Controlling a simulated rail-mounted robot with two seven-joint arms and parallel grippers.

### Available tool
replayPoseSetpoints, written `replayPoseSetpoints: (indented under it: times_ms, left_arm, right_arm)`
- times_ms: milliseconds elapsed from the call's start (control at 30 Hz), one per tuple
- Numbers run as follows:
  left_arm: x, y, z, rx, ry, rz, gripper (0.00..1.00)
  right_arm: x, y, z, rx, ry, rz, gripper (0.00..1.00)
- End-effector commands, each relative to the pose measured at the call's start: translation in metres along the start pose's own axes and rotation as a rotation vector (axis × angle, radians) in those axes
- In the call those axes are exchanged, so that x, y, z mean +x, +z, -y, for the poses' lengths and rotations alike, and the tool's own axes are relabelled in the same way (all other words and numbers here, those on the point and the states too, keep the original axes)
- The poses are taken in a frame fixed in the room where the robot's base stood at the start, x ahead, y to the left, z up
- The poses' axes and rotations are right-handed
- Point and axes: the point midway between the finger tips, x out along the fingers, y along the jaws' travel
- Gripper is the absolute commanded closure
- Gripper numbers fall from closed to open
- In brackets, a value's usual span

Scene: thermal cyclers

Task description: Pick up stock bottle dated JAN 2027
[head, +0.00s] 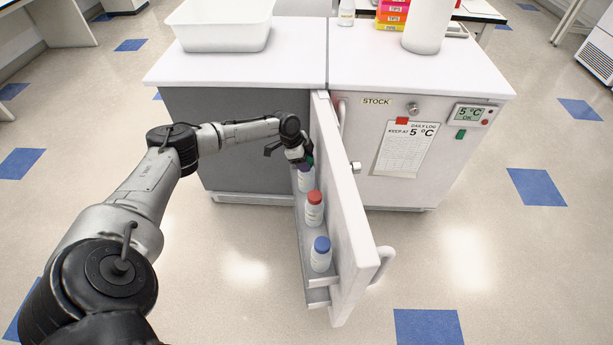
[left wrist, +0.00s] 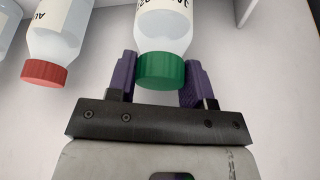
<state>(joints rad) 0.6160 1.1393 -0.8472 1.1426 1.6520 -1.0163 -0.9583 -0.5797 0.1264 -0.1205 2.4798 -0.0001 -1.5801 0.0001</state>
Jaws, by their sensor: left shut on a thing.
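A white bottle with a green cap (left wrist: 160,70) is between the purple fingers of my left gripper (left wrist: 160,82) in the left wrist view. Its label is cut off at the top edge; letters like "JA" show, but the full date cannot be read. In the head view my left gripper (head: 303,163) is at the far end of the open STOCK door's shelf, shut on this bottle (head: 306,181) and partly hiding it. A red-capped bottle (head: 314,208) and a blue-capped bottle (head: 321,254) stand nearer on the same shelf. My right gripper is not in view.
The open door (head: 349,225) stands just right of the bottles, with a shelf lip at their left. The cabinet (head: 425,135) carries a log sheet and a 5 °C display. A white tub (head: 222,35) sits on the left worktop. Floor left of the door is clear.

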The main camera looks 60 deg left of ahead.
Motion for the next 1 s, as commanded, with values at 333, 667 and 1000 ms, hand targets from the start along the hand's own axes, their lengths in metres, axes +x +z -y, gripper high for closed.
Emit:
replayPoseSetpoints:
  times_ms: [333, 667, 1000]
  left_arm:
    - [0.000, 0.000, 0.000, 0.000, 0.000, 0.000, 0.93]
    - [-0.001, 0.000, 0.000, 0.000, 0.000, -0.001, 1.00]
    - [-0.022, -0.005, -0.001, 0.002, -0.001, -0.001, 1.00]
  right_arm:
    - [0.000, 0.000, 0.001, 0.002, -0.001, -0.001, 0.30]
    - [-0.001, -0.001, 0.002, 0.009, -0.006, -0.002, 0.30]
    - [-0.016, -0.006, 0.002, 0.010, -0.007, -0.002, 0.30]
